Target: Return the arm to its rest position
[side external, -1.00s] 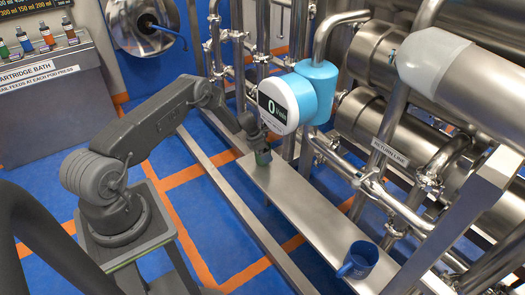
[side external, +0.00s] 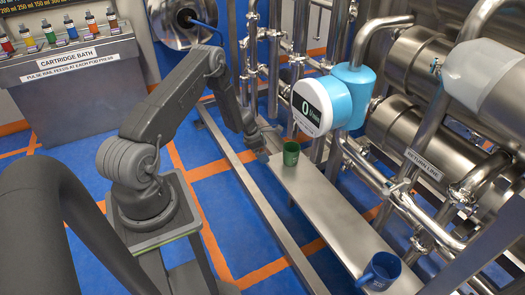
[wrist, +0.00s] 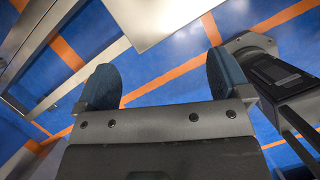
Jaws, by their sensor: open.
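My gripper (side external: 266,143) is beside the left end of the steel shelf, left of a green mug (side external: 290,156). The mug stands upright on the shelf, apart from the gripper as far as I can see. In the wrist view my gripper (wrist: 162,62) has its two dark blue fingers spread wide, with only floor and a plate edge behind them. No mug shows in the wrist view. My arm reaches from its pedestal across to the shelf, bent at the elbow.
A blue mug (side external: 380,271) stands at the near end of the steel shelf (side external: 325,213). A round white-and-blue meter (side external: 313,107) hangs above the shelf, close to my wrist. Steel pipes (side external: 366,175) run behind. A cartridge bath (side external: 75,90) stands at the left, with open blue floor between.

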